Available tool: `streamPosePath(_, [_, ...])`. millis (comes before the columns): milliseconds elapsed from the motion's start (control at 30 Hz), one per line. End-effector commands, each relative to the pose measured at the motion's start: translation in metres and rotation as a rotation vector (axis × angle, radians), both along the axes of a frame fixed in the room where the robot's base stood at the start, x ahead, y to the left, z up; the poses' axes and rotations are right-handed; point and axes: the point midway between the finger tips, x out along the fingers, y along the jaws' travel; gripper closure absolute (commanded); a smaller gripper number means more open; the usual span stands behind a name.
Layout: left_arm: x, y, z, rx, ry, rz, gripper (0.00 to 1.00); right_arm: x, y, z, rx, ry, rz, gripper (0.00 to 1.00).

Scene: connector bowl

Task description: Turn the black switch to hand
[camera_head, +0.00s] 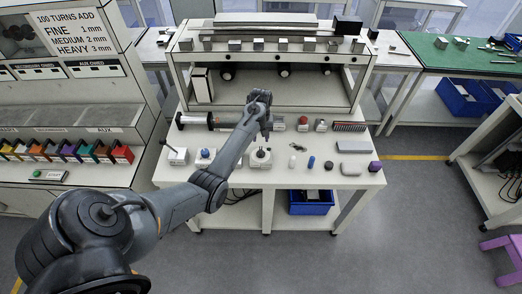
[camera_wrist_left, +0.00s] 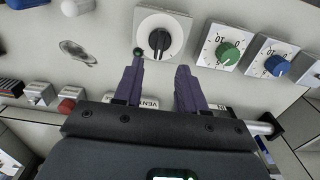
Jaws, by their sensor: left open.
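The black switch (camera_wrist_left: 159,40) is a round knob with a raised grip bar, on a white square plate in the left wrist view. The bar stands close to upright in that picture. In the head view the switch (camera_head: 261,154) sits on the white table just in front of my left gripper (camera_head: 264,133). My left gripper (camera_wrist_left: 160,66) is open and empty in the left wrist view. Its two dark fingers point toward the plate, the left fingertip near the plate's lower left corner by a small dark green spot. I cannot tell if they touch. The "hand" mark is not readable.
A green knob (camera_wrist_left: 228,53) and a blue knob (camera_wrist_left: 276,65) on dial plates stand beside the switch. A red button (camera_wrist_left: 67,105) lies lower left in the wrist view. A shelf unit (camera_head: 270,50) rises behind.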

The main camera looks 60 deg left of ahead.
Motion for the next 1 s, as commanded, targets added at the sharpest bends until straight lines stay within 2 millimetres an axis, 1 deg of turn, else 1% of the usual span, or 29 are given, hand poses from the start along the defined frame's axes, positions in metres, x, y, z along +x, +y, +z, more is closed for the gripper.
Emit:
streamPosePath(33, [-0.001,-0.001,-0.010,-0.002,0.002,-0.001,0.60,0.000,0.000,-0.001,0.000,0.000,0.000,0.57])
streamPosePath(100, [-0.001,-0.001,-0.022,-0.002,0.002,-0.001,0.60,0.000,0.000,-0.002,0.000,0.000,0.001,0.57])
streamPosePath(300, [-0.001,-0.001,-0.054,-0.002,0.002,0.000,0.60,0.000,-0.001,-0.007,-0.005,0.000,0.003,0.57])
streamPosePath(500, [0.000,-0.001,-0.076,0.000,0.001,-0.001,0.60,-0.001,-0.003,-0.011,-0.011,0.001,0.007,0.57])
streamPosePath(700, [0.000,0.000,-0.084,0.001,0.001,-0.001,0.60,-0.001,-0.003,-0.012,-0.011,0.001,0.007,0.57])
streamPosePath(967, [0.000,0.000,-0.084,0.001,0.001,-0.001,0.60,-0.001,-0.002,-0.012,-0.007,0.002,0.004,0.57])
streamPosePath(1000, [0.000,0.000,-0.084,0.001,0.001,-0.001,0.64,-0.001,-0.002,-0.012,-0.006,0.002,0.003,0.57])
